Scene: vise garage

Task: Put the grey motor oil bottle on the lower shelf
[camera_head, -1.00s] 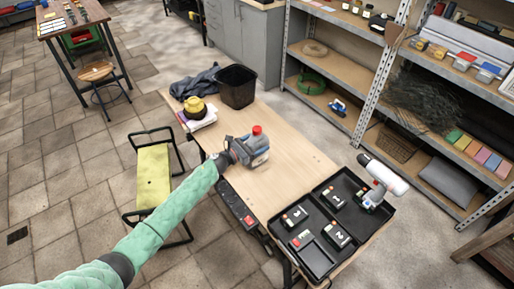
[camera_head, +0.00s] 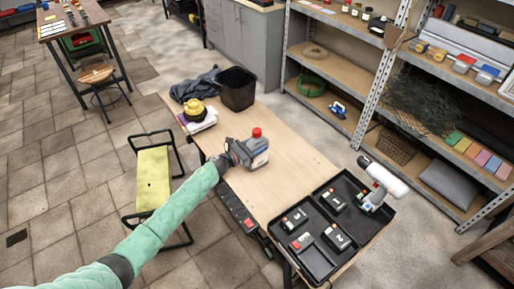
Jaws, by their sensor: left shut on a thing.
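The grey motor oil bottle (camera_head: 259,158) with a red cap is upright at the middle of the wooden workbench (camera_head: 290,160). My left gripper (camera_head: 247,153) reaches in from the left and is shut on the bottle's left side. The fingers partly hide the bottle, and I cannot tell whether its base touches the bench. The metal shelving's lower shelf (camera_head: 345,122) is beyond the bench to the right, with a green hose coil (camera_head: 308,86) and a blue-and-white item on it. My right gripper is not in view.
Black trays (camera_head: 318,262) with several numbered boxes fill the bench's near end, where a white-and-black tool (camera_head: 382,180) stands. A black bin (camera_head: 238,90), a yellow item (camera_head: 195,107) and a dark cloth sit at its far end. A yellow-seated stool (camera_head: 153,180) stands left.

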